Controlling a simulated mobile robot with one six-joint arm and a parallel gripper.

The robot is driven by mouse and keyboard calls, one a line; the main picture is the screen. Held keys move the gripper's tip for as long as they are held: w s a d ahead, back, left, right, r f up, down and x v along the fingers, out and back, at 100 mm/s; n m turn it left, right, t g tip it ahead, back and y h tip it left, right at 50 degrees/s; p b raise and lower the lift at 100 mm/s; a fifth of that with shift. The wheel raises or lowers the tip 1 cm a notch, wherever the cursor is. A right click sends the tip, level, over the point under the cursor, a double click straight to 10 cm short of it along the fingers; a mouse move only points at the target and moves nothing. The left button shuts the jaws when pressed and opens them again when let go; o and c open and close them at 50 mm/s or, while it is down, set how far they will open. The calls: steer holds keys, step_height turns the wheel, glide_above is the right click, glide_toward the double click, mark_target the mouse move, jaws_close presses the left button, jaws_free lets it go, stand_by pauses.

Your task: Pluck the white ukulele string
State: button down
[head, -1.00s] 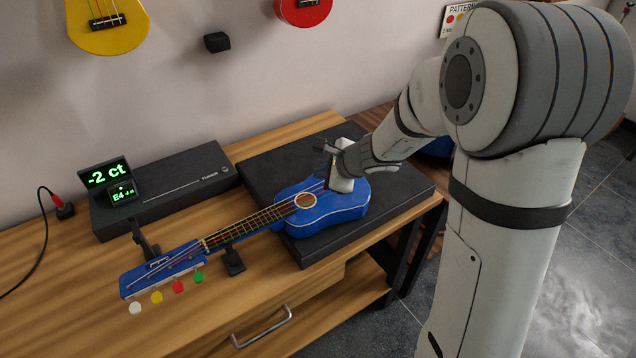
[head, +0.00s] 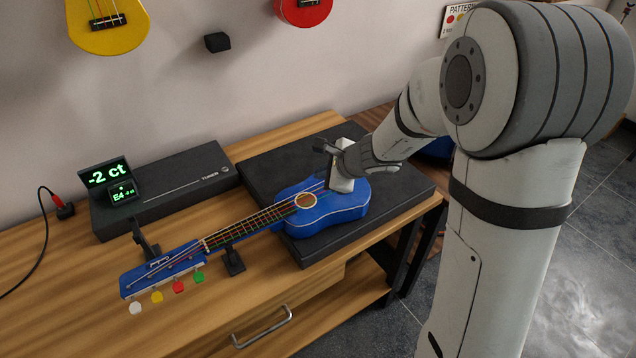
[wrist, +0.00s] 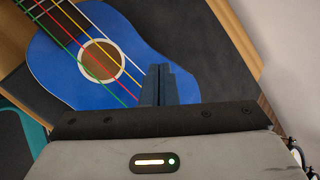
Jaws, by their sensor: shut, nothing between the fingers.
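The blue ukulele (head: 325,207) lies face up with its body on a black pad and its neck toward the lower left. In the wrist view its body (wrist: 60,75) and sound hole show at the left, with green, red, yellow and white strings. The white string (wrist: 121,57) is the one nearest my gripper. My gripper (wrist: 158,72) is shut and empty, its fingertips right beside the lower end of the white string. Whether they touch it I cannot tell. In the head view my gripper (head: 329,184) is over the ukulele body's far edge.
The black pad (head: 400,200) covers the table's right end. A tuner box (head: 190,180) with green displays reading -2 ct and E4 stands behind the neck. Black stands (head: 233,262) hold the neck. Coloured pegs (head: 178,287) line the head. Yellow and red ukuleles hang on the wall.

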steer(key=shift+f, duration=0.1)
steer(key=shift+f+b, duration=0.35)
steer(key=shift+b, duration=0.25)
steer(key=shift+f+b, duration=0.25)
steer(key=shift+b, duration=0.1)
stand_by(0.5)
steer(key=shift+r, duration=0.15)
steer(key=shift+r+p, duration=0.55)
steer(key=shift+r, duration=0.05)
steer(key=shift+r+p, duration=2)
steer(key=shift+r, duration=0.5)
